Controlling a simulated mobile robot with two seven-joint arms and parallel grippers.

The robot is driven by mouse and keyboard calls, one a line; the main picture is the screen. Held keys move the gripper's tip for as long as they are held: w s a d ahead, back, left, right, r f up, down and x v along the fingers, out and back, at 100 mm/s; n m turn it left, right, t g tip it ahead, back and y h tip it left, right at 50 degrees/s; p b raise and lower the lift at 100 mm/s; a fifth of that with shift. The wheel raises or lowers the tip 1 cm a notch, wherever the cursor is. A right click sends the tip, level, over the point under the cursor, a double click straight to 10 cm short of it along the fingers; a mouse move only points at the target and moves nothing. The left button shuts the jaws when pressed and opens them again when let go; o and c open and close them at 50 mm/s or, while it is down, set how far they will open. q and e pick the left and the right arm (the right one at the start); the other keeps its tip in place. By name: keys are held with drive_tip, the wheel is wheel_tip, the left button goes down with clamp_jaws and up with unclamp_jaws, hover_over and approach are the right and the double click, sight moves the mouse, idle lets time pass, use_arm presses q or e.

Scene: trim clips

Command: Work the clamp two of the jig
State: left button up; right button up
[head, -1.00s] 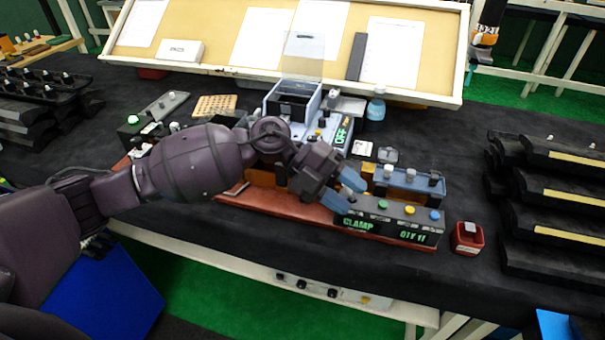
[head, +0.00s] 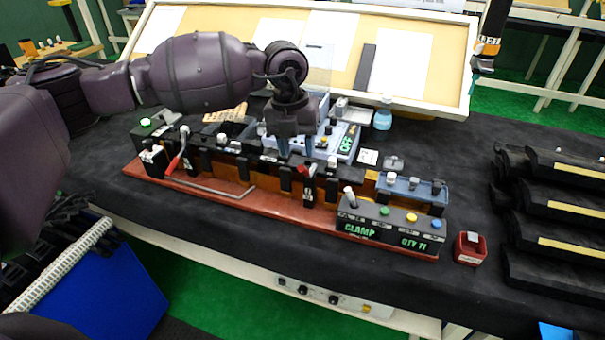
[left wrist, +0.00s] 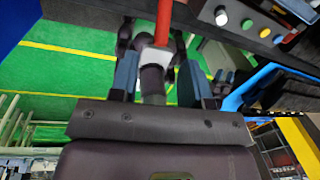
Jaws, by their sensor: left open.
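The jig is a long red base (head: 265,212) with black clamps and fixtures along it. One clamp with a red lever (head: 174,164) is at its left end. Another clamp (head: 309,192), with a little red showing at its top, is near the middle; its label is too small to read. My left gripper (head: 296,151) is open, pointing down over the middle of the jig, just behind that clamp. In the left wrist view a red handle (left wrist: 164,22) with a white collar shows between the open blue fingers; I cannot tell whether they touch it.
A control box (head: 390,228) reading CLAMP and QTY 11 stands at the jig's right end, with a toggle and coloured buttons. A small red bin (head: 469,249) is beside it. Black racks (head: 555,200) fill the right. A blue bottle (head: 383,115) stands behind.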

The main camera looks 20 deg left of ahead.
sight(302, 173)
use_arm(q)
drive_tip(key=f, duration=0.5)
drive_tip(key=d+f, duration=0.1)
drive_tip(key=f, duration=0.1)
drive_tip(key=shift+f+p, duration=0.35)
drive_tip(key=shift+f, duration=0.05)
drive_tip(key=shift+c, duration=0.2)
clamp_jaws()
